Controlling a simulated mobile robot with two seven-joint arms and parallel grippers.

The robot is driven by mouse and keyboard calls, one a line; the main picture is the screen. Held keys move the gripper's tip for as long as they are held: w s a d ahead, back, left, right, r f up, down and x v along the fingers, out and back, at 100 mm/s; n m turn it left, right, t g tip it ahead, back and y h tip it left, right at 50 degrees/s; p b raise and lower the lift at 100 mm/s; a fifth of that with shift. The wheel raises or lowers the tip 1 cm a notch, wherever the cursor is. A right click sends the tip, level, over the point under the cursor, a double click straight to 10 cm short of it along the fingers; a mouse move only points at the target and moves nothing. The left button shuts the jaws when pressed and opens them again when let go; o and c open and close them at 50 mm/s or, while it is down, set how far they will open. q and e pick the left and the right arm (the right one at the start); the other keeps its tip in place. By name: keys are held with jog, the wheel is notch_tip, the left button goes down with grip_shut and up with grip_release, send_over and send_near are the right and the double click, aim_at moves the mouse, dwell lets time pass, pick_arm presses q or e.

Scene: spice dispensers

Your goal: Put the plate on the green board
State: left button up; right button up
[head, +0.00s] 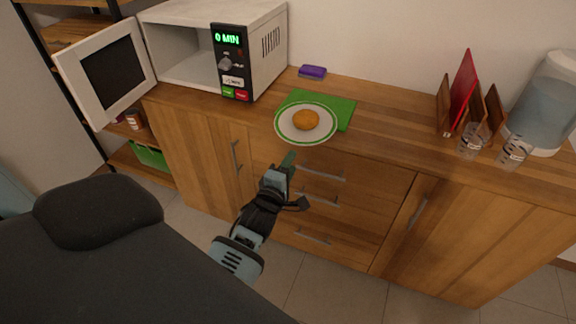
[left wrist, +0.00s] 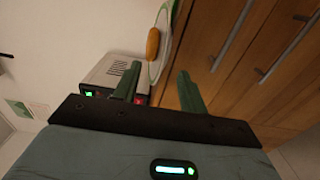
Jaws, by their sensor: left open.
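The white plate (head: 285,125) with a green ring near its rim lies partly on the green board (head: 340,112), overlapping its front left part. Its front edge reaches past the board toward the counter's front edge. An orange round food item (head: 306,119) sits on the plate. In the left wrist view the plate (left wrist: 163,60) and the orange item (left wrist: 153,42) show edge-on beyond the fingers. My left gripper (head: 290,160) is just in front of the counter, below the plate and apart from it. It is open and empty, with its two green fingers spread in the left wrist view (left wrist: 158,90). My right gripper is not in view.
A microwave (head: 262,45) with its door (head: 108,75) open stands left on the counter (head: 385,125). A purple sponge (head: 312,72) lies behind the board. A rack with a red board (head: 462,88), two clear glasses (head: 472,142) and a water dispenser (head: 540,105) stand right. Drawer handles (head: 322,175) face my gripper.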

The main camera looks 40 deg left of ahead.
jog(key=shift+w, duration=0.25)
